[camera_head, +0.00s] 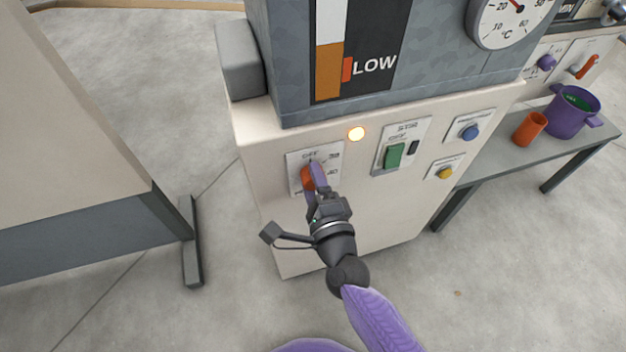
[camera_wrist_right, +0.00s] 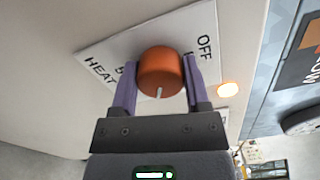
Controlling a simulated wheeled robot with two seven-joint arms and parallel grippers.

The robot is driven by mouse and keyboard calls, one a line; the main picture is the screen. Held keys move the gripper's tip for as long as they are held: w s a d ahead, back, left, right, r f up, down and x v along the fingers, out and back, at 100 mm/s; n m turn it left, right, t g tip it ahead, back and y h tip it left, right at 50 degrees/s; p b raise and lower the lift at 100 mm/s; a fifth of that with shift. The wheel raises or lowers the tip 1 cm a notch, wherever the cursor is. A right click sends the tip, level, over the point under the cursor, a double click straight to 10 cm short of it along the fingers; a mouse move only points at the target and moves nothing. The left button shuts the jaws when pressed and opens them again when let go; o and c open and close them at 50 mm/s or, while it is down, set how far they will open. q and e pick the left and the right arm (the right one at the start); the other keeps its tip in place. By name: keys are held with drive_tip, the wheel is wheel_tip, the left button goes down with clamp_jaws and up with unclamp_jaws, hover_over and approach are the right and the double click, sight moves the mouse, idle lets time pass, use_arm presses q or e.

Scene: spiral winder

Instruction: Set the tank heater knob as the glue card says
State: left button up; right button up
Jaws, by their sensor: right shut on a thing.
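The orange heater knob (camera_head: 306,181) is on a white plate (camera_head: 293,160) on the front of the cream cabinet. In the head view the plate reads OFF at the top, with 30 and 40 down its right side. My right gripper (camera_head: 314,172) is shut on the knob. In the right wrist view, a purple finger (camera_wrist_right: 190,82) lies on each side of the orange knob (camera_wrist_right: 160,65). A white mark shows on the knob's near lower edge, and OFF and HEAT are readable on the plate. I see no glue card. My left gripper is not in view.
An amber lamp (camera_head: 356,133) glows above the knob plate. A green switch (camera_head: 394,155), a blue button (camera_head: 470,132) and a yellow button (camera_head: 445,173) sit to the right. A side table holds an orange cup (camera_head: 530,128) and a purple pot (camera_head: 572,112).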

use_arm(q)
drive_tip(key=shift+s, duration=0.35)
use_arm(e)
drive_tip(key=o, duration=0.9)
drive_tip(key=shift+c, duration=0.2)
drive_tip(key=o, duration=0.4)
use_arm(q)
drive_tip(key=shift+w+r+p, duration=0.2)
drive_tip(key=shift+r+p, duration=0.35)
drive_tip(key=shift+p, duration=0.05)
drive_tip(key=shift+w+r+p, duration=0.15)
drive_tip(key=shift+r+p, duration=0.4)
use_arm(e)
drive_tip(key=v, duration=1)
